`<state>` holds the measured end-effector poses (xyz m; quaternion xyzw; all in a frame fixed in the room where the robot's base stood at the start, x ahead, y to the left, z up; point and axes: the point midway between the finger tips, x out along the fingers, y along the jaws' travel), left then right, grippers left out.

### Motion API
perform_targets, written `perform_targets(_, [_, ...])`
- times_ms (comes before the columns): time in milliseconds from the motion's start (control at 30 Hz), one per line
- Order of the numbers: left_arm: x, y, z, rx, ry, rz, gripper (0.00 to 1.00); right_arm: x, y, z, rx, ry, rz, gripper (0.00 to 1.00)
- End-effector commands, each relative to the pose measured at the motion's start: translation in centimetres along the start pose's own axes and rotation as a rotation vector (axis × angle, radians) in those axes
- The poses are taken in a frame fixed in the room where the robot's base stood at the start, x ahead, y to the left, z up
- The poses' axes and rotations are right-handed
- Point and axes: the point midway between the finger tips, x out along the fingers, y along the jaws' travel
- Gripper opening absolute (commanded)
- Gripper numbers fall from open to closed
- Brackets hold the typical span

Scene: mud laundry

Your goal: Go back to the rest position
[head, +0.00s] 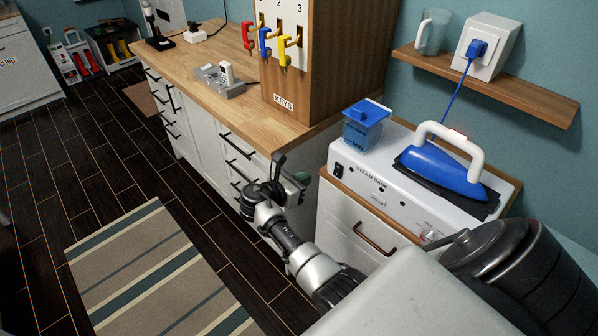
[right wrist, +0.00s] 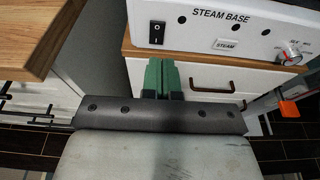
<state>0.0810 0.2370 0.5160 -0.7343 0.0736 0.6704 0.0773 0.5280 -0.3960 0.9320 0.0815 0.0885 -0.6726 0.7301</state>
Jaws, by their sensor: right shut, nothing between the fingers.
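My right gripper (head: 302,178) is in front of the gap between the wooden counter and the steam base cabinet. In the right wrist view its green fingers (right wrist: 160,75) are together, with nothing between them. They point towards the cabinet below the steam base (right wrist: 220,25). My right arm reaches in from the lower right of the head view. My left gripper is in neither view.
The white steam base (head: 370,185) carries a blue iron (head: 440,170) and a blue container (head: 364,128). A wooden counter (head: 200,55) with a key board (head: 285,50) stands to the left. A striped rug (head: 150,265) lies on the open dark floor.

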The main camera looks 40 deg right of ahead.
Motion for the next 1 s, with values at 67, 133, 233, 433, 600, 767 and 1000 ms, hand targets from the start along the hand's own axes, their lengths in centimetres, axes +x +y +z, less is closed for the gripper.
perform_targets(67, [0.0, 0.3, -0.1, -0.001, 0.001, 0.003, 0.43, 0.1, 0.0, 0.0, 0.0, 0.0, 0.0, 0.0])
perform_targets(133, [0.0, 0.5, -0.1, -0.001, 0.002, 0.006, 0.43, 0.0, 0.0, 0.0, 0.0, 0.0, 0.0, 0.0])
perform_targets(233, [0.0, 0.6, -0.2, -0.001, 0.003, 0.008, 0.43, 0.0, 0.0, 0.0, 0.0, 0.0, 0.0, 0.0])
perform_targets(433, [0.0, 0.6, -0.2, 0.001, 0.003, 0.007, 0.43, 0.0, 0.0, 0.0, 0.0, 0.0, 0.0, 0.0])
perform_targets(600, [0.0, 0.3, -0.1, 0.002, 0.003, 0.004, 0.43, 0.1, -0.1, -0.7, 0.001, 0.011, 0.008, 0.0])
perform_targets(767, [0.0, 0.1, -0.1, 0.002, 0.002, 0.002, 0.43, 0.4, -1.3, -6.9, 0.038, 0.134, 0.083, 0.0])
perform_targets(1000, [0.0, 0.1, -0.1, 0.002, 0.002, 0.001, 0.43, -0.7, -8.4, -23.4, 0.245, 0.556, 0.128, 0.0])
